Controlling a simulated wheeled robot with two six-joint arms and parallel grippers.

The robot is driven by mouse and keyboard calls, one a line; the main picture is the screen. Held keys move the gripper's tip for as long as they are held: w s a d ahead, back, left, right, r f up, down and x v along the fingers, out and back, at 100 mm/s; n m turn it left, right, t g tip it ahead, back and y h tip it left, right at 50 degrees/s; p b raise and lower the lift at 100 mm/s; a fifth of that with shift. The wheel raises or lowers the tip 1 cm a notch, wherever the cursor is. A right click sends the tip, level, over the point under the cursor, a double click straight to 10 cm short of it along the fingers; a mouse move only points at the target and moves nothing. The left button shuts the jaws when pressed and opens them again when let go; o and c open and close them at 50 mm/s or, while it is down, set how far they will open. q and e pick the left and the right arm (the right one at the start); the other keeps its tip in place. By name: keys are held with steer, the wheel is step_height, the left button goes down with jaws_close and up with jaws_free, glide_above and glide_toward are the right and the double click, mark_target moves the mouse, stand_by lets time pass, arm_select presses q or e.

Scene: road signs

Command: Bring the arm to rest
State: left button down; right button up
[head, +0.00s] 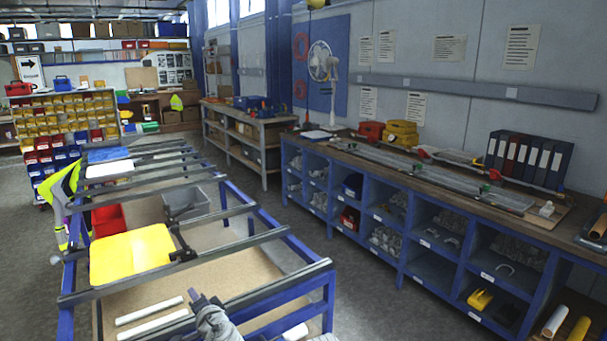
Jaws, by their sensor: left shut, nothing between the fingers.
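My left gripper (194,295) shows at the bottom centre of the head view, with its grey wrist below it. Its fingers are closed with nothing between them. It is over the near end of the blue-framed rack (318,268), close to two white tubes lying there. A yellow sign panel (130,254) lies on the rack's rails, up and left of the gripper and apart from it. My right gripper is not in view.
A red bin (108,220) and a grey bin (186,202) sit in the rack. A hi-vis vest (60,195) hangs at its left side. A long blue workbench (400,245) with cubbyholes stands on the right. Grey floor (365,305) is clear between rack and bench.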

arm_select(q)
steer(key=s+d+f+n+g+h, duration=0.1)
steer(key=s+d+f+g+h, duration=0.3)
steer(key=s+d, duration=0.6)
steer(key=s+d+f+n+g+h+p, duration=0.1)
steer(key=s+d+f+n+g+h, duration=0.1)
steer(key=s+d+f+g, duration=0.6)
steer(key=s+d+f+h, duration=0.1)
steer(key=s+d+f, duration=0.1)
steer(key=d+f, duration=0.1)
steer(key=shift+s+d+f+n+g+h, duration=0.2)
steer(key=shift+d+n+g+h, duration=0.1)
steer(key=shift+d+g+h, duration=0.1)
steer(key=shift+w+a, duration=0.1)
steer(key=shift+w, duration=0.05)
